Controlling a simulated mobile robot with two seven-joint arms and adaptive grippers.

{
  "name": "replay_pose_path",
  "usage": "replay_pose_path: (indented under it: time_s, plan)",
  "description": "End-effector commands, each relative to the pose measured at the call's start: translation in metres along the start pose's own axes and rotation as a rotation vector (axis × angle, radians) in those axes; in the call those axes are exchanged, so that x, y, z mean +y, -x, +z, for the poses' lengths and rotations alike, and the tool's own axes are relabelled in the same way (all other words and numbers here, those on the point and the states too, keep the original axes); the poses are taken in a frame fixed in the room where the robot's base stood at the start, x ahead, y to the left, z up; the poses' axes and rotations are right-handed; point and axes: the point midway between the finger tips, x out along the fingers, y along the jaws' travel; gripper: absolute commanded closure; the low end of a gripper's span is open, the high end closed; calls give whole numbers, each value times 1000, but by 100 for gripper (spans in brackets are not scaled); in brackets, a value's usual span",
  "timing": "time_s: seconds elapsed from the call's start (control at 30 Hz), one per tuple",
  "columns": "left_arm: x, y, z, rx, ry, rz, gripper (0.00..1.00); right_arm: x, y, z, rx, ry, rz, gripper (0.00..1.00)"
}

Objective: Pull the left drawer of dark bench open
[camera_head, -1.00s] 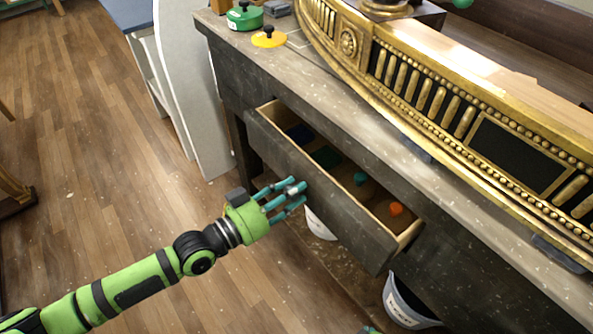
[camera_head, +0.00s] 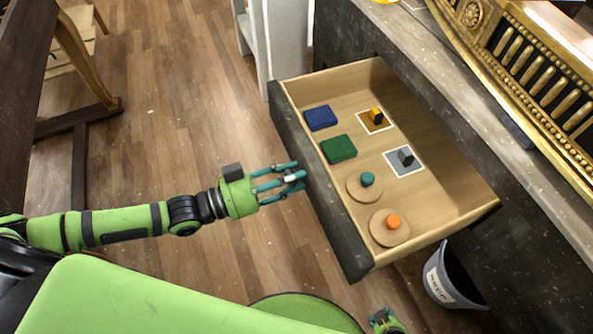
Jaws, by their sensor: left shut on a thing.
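The left drawer (camera_head: 306,178) of the dark bench (camera_head: 362,36) stands far out, with its pale wooden inside in full view. My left gripper (camera_head: 297,180) is at the middle of the dark drawer front. Its teal fingers are shut on the drawer handle, which they mostly hide. Inside the drawer lie a blue block (camera_head: 320,117), a green block (camera_head: 338,149), a yellow knobbed piece (camera_head: 375,116), a grey knobbed piece (camera_head: 405,157), and round discs with a teal knob (camera_head: 367,179) and an orange knob (camera_head: 393,221). A small part of my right gripper (camera_head: 384,320) shows at the bottom edge; its fingers are unclear.
A grey labelled bin (camera_head: 447,278) stands on the floor below the drawer's right end. A gilt console piece (camera_head: 535,70) lies on the bench top. A white panel (camera_head: 287,45) stands beyond the drawer. Wooden floor (camera_head: 195,110) is clear left of the drawer.

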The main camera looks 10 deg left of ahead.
Motion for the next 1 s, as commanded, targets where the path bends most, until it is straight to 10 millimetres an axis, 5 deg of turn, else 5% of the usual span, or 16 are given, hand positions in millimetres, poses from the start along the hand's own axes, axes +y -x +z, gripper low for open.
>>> replay_pose_path:
  time_s: [0.4, 0.43, 0.5, 1.0]
  plan:
    - [3, 4, 8, -20, 10, 1, 100, 0, 0, 2, -5, -1, 0, 60]
    - [3, 4, 8, -20, 10, 1, 59, 0, 0, 2, -5, -1, 0, 60]
    - [2, 4, 8, -19, 9, 1, 39, 0, 0, 2, -5, -1, 0, 60]
    - [1, 4, 3, -7, 3, 0, 39, -1, 0, 0, -2, 0, -2, 60]
